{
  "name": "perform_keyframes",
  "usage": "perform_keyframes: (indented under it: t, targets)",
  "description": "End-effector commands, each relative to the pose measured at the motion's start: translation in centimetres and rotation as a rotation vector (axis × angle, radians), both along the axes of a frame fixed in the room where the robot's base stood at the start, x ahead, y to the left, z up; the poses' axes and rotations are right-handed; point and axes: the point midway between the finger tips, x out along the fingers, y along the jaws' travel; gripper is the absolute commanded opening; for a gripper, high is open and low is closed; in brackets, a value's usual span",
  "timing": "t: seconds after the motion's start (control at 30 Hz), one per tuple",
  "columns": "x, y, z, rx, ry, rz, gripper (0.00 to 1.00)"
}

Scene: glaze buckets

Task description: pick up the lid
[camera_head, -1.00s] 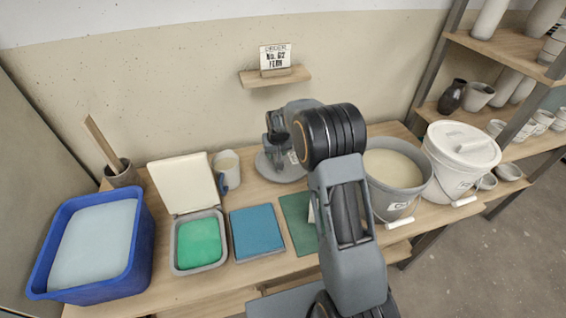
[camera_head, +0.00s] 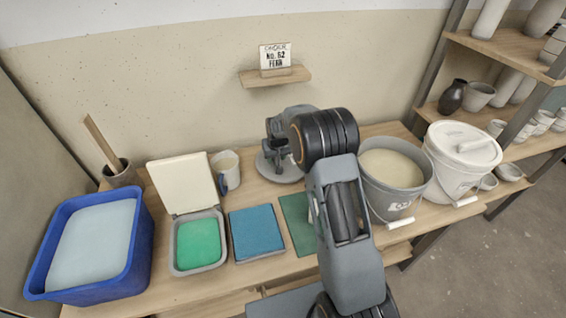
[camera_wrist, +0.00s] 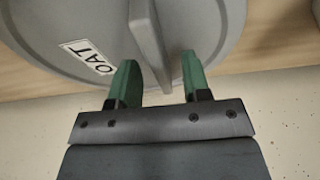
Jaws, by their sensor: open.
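The grey round lid (camera_head: 268,172) lies flat at the back of the table, left of the grey bucket (camera_head: 395,193). It fills the upper part of the wrist view (camera_wrist: 215,35), with a raised grey bar handle (camera_wrist: 150,45) and a white label reading "OAT". My gripper (camera_head: 277,150) is low over the lid, and my arm hides the lid's right side. In the wrist view my gripper's green fingers (camera_wrist: 158,60) are open, one on each side of the handle, with gaps to it. Whether the fingertips touch the lid's top cannot be told.
The open grey bucket holds pale glaze. A white bucket (camera_head: 450,180) with its own lid stands right of it. A white mug (camera_head: 227,172), a green-filled tray (camera_head: 200,243), a blue slab (camera_head: 256,233) and a blue tub (camera_head: 140,262) are to the left. A sign shelf (camera_head: 290,77) is above.

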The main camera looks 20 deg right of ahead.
Motion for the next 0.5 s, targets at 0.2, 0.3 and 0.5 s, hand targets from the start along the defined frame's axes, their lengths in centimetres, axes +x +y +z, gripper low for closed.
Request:
perform_keyframes:
  t: [0.2, 0.3, 0.5]
  targets:
    - [-0.01, 0.0, -0.23, 0.0, 0.0, 0.0, 0.44]
    - [0.0, 0.0, -0.22, 0.0, 0.0, 0.0, 0.44]
    - [-0.01, 0.0, -0.21, 0.0, 0.0, 0.0, 0.35]
